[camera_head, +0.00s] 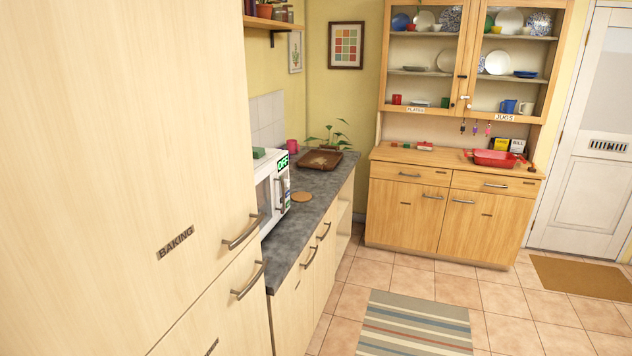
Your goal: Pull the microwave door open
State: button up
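The white microwave (272,187) stands on the dark grey countertop, just past the tall cupboard. It is partly hidden by that cupboard. Its front faces right, and its door looks shut, with a handle (281,194) along it. A green panel reading OFF (283,162) shows at its upper front corner. A green block-like item (258,153) lies on its top. My gripper is not in view.
The tall pale "BAKING" cupboard (120,130) fills the left side. The grey countertop (290,250) holds a brown tray (321,160) and a round cork mat (301,197). A wooden dresser (440,215) stands at the back. The tiled floor (390,270) is open, with a striped rug (415,325).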

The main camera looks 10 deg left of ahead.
aim_at(267, 171)
jog(key=i+u, duration=0.35)
jog(key=i, duration=0.2)
jog(key=i+l+u, duration=0.15)
jog(key=i+u, duration=0.25)
jog(key=i+j+u, duration=0.1)
jog(key=i+u, duration=0.2)
jog(key=i, duration=0.15)
jog(key=i+u, duration=0.3)
jog(key=i, duration=0.1)
